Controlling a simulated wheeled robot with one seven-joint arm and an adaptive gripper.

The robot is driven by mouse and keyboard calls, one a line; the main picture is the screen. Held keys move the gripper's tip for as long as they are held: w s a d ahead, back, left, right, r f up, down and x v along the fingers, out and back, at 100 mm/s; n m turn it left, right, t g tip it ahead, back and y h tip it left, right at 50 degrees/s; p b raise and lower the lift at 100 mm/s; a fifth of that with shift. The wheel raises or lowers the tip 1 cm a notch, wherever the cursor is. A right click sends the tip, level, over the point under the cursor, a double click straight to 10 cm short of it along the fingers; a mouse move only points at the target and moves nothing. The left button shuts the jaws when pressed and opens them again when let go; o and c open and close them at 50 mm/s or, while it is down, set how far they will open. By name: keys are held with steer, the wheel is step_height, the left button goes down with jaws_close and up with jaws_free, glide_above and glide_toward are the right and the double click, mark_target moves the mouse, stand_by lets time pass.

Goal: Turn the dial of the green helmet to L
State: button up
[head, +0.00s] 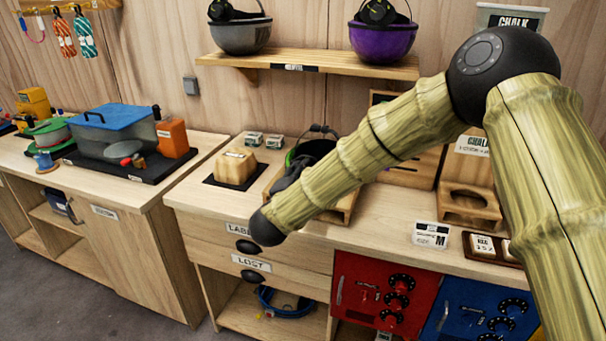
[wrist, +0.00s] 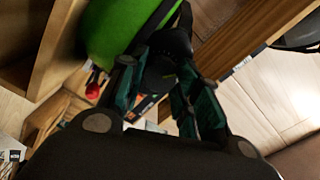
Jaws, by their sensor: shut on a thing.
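The green helmet (head: 289,158) lies upturned with its dark inside showing, in a wooden holder on the bench in the head view, partly hidden behind my arm. In the wrist view its green shell (wrist: 118,28) fills the upper left. The black dial (wrist: 160,72) is at the helmet's rim there, between my fingers and partly covered by them. My gripper (wrist: 166,66) is shut on the dial, one green-padded finger on each side. In the head view my gripper (head: 288,176) is a dark shape beside the helmet. The dial's markings cannot be read.
A shelf (head: 310,63) above holds a grey helmet (head: 240,36) and a purple helmet (head: 381,42). A wooden block (head: 235,167) stands left of the holder. A card marked M (head: 430,235) and a dark tray (head: 490,248) lie to the right.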

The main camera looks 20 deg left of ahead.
steer(key=shift+n, duration=0.3)
steer(key=o, duration=1.1)
steer(key=shift+c, duration=0.2)
steer(key=shift+s, duration=0.1)
steer(key=s, duration=1.1)
steer(key=shift+s+a, duration=0.2)
steer(key=shift+s, duration=0.2)
